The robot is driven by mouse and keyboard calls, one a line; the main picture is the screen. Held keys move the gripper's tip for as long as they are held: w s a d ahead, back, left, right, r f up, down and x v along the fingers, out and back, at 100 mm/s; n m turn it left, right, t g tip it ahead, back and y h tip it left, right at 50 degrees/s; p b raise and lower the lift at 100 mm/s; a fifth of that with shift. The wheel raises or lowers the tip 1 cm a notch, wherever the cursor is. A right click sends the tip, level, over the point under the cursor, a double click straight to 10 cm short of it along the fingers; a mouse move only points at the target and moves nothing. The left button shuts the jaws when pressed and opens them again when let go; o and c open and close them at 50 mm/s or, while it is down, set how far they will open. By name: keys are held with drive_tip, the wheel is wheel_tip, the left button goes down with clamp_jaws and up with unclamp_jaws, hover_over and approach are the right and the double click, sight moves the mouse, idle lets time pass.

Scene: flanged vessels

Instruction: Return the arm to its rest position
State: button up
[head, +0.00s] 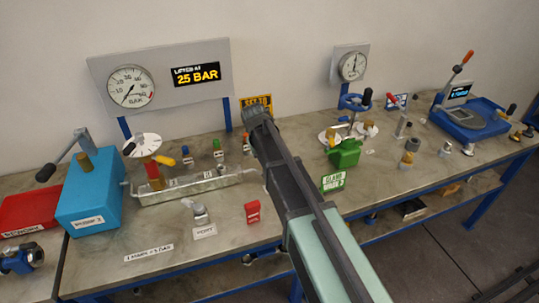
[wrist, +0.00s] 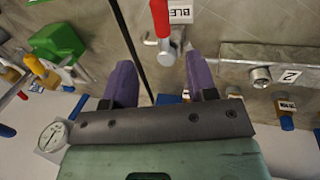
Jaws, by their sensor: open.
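My gripper (wrist: 161,78) shows in the wrist view with its two purple fingers well apart and nothing held between them. Just beyond the gap is a small metal valve (wrist: 167,52) with a red handle (wrist: 160,18), beside a label that reads in part "BLE". I cannot tell whether a finger touches it. In the head view my arm reaches from the bottom right over the middle of the bench (head: 230,225), and its far end is near the yellow sign (head: 257,101). The fingers cannot be made out there.
At left stand a blue pump box (head: 93,190) and a red tray (head: 28,212). A metal manifold (head: 195,186) lies left of my arm, with a gauge board (head: 160,77) behind. At right are a green block (head: 344,153) and a blue-framed device (head: 470,118). Front bench space is partly clear.

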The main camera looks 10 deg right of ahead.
drive_tip(key=s+d+f+m+y, duration=0.1)
drive_tip(key=s+d+y, duration=0.1)
drive_tip(key=s, duration=2.1)
drive_tip(key=shift+d+f+m+y+b, duration=0.15)
drive_tip(key=shift+d+m+y+b, duration=0.25)
drive_tip(key=shift+y, duration=0.1)
idle(1.9)
